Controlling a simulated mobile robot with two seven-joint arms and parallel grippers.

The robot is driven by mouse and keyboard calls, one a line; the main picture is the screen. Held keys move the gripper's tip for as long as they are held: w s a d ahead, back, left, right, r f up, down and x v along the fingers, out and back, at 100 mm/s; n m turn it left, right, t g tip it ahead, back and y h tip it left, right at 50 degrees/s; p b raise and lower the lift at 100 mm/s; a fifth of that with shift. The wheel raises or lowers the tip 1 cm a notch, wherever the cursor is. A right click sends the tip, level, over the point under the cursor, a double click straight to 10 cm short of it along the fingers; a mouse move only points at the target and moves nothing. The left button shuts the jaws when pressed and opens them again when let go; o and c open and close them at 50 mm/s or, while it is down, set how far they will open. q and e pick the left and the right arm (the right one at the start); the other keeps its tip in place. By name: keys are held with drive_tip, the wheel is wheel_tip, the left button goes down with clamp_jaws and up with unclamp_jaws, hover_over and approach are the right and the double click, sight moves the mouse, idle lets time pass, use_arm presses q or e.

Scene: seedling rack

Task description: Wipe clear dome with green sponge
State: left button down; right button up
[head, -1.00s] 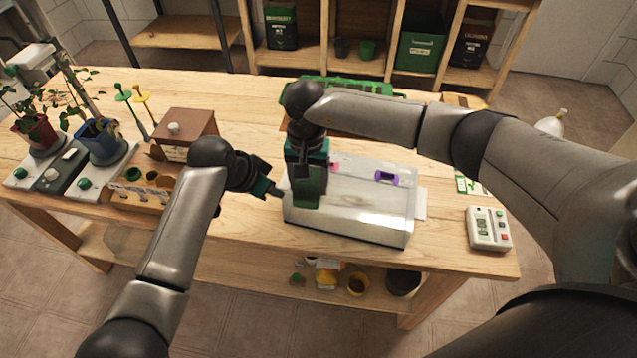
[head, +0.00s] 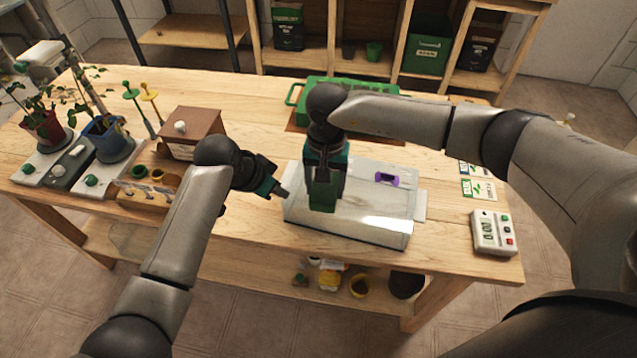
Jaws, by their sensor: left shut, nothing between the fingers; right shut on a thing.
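The clear dome (head: 375,215) is a transparent box-like cover lying on the wooden table at the centre. My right gripper (head: 324,180) points down over the dome's left part. It is shut on the green sponge (head: 322,196), which appears to rest on the dome's top; exact contact is hard to tell. My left gripper (head: 283,192) is shut and empty, beside the dome's left edge. A purple item (head: 387,179) shows at the dome's back part; I cannot tell whether it is inside or on top.
A white meter (head: 493,233) and seed cards (head: 478,188) lie right of the dome. A green tray (head: 312,92) stands behind my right arm. A wooden box (head: 190,128), a tool holder (head: 145,195) and potted seedlings (head: 103,140) stand left. The table's front strip is clear.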

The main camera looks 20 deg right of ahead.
sight(360, 204)
use_arm(q)
drive_tip(key=shift+s+f, duration=0.1)
use_arm(e)
drive_tip(key=shift+s+d+f, duration=0.1)
drive_tip(key=shift+s+d, duration=0.65)
drive_tip(key=shift+d, duration=0.3)
drive_tip(key=shift+s+d, duration=0.8)
drive_tip(key=shift+d, duration=0.25)
drive_tip(key=shift+s+d+f, duration=0.1)
drive_tip(key=shift+s+d, duration=0.65)
drive_tip(key=shift+d, duration=0.3)
drive_tip(key=shift+r, duration=0.1)
wheel_tip(360, 204, up, 7)
drive_tip(key=shift+w+a, duration=0.1)
use_arm(q)
wheel_tip(360, 204, up, 6)
drive_tip(key=shift+r, duration=0.2)
drive_tip(key=v, duration=1.1)
drive_tip(key=shift+r, duration=0.4)
